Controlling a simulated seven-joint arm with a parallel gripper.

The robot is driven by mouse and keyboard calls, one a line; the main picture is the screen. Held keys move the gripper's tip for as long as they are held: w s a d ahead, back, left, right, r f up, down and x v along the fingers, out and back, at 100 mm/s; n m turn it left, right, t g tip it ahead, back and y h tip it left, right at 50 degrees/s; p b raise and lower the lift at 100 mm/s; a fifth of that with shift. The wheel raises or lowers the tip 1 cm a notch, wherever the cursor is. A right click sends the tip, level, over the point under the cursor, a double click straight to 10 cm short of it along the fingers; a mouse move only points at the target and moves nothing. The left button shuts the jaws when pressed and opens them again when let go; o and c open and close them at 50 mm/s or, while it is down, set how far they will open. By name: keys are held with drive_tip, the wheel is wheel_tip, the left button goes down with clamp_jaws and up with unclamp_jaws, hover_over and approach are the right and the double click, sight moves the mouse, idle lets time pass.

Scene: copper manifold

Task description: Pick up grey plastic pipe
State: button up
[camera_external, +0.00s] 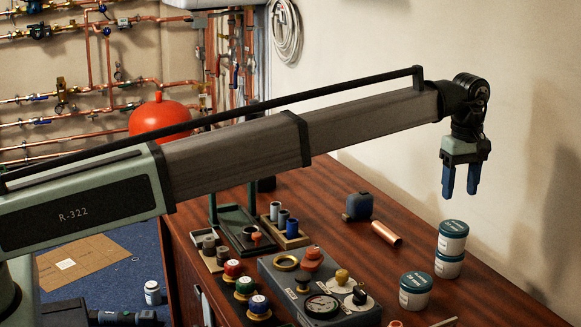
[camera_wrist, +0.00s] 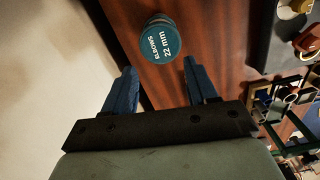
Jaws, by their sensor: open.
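Short pipe pieces stand in a wooden holder (camera_external: 297,241) left of the middle of the workbench in the external view. Two look grey: a grey piece (camera_external: 275,210) at the back and another greyish piece (camera_external: 283,219) beside it. A blue one (camera_external: 292,228) stands in front. I cannot tell for sure which is the grey plastic pipe. My gripper (camera_external: 460,192) is open and empty, pointing down, high above the right side of the bench, far from the holder. In the wrist view my two blue fingers (camera_wrist: 159,68) are apart with nothing between them.
White tubs with teal lids (camera_external: 452,236) stand near the gripper; a lid reading "22 mm elbows" (camera_wrist: 160,45) shows in the wrist view.

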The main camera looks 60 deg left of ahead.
drive_tip(key=s+a+n, duration=0.2)
drive_tip(key=a, duration=1.3)
drive_tip(key=m, duration=0.1)
hover_over(284, 213)
drive_tip(key=d, duration=0.1)
wheel_tip(284, 213, down, 2)
drive_tip(key=f, duration=0.1)
wheel_tip(284, 213, down, 8)
drive_tip(key=m, duration=0.3)
drive_tip(key=shift+f+m, duration=0.1)
drive_tip(key=shift+m, duration=0.3)
drive_tip(key=shift+s+a+f, duration=0.1)
drive_tip(key=shift+f, duration=1.2)
drive_tip(key=shift+s+a+f, duration=0.1)
drive_tip(key=shift+f, duration=1.2)
